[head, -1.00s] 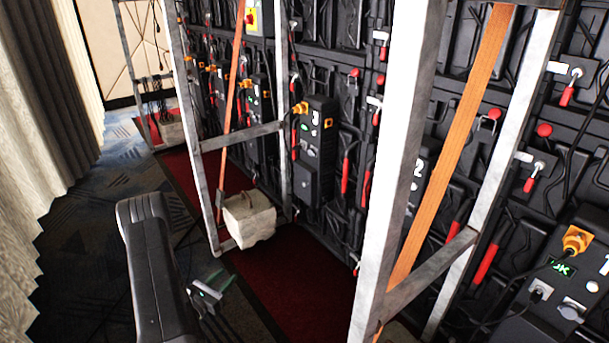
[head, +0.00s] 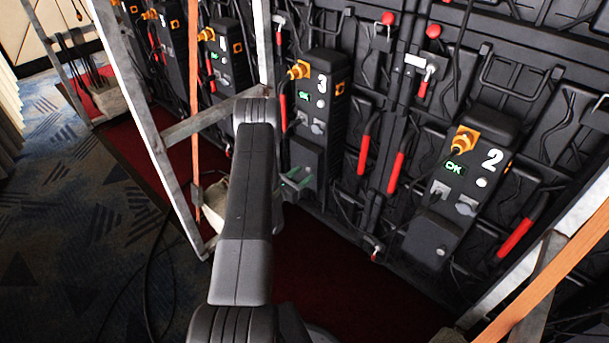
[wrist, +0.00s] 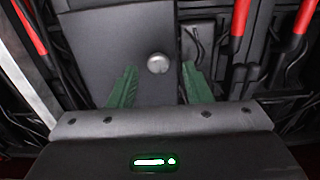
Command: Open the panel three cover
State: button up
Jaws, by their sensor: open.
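The panel three box is a dark unit marked with a white 3 (head: 322,85), with an orange plug and a green OK display. Its cover (head: 306,153) is a dark grey flap on the lower part and looks closed. In the wrist view the cover (wrist: 110,45) carries a round silver knob (wrist: 158,63) near its right edge. My gripper (head: 295,179) is in front of the cover's lower part. In the wrist view its green fingers (wrist: 160,84) are spread and empty, one on each side below the knob. I cannot tell whether they touch the cover.
The panel two box (head: 466,180) stands to the right with its own cover and knob. Red handles (head: 364,154) and cables hang between the boxes. A metal frame post (head: 150,130) with an orange strap (head: 194,100) stands left. Red carpet (head: 320,280) lies clear below.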

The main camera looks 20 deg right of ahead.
jog(key=shift+w+d+r, duration=0.1)
jog(key=shift+w+d, duration=0.25)
jog(key=shift+d, duration=0.3)
grip_shut()
jog(key=shift+a, duration=0.15)
